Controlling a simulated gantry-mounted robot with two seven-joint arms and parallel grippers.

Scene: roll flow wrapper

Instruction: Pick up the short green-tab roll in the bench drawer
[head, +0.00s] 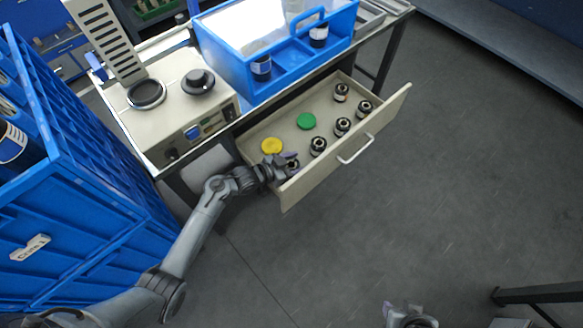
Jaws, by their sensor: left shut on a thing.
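The bench drawer (359,140) is pulled open and holds several small dark rolls with pale bands. My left gripper (287,164) is down at the drawer's near left corner, shut on a dark roll (294,166) that it mostly hides. I cannot make out a green tab on that roll or tell whether it touches the drawer floor. Another dark roll (318,146) stands just to the right, with more toward the drawer's right end. My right gripper (408,314) is partly in view at the bottom edge; its jaws are not clear.
A yellow disc (271,146) and a green disc (306,121) lie in the drawer. On the bench above stand a blue tote (283,87) with dark rolls and a beige machine (187,126). A tall blue crate (79,217) is at left.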

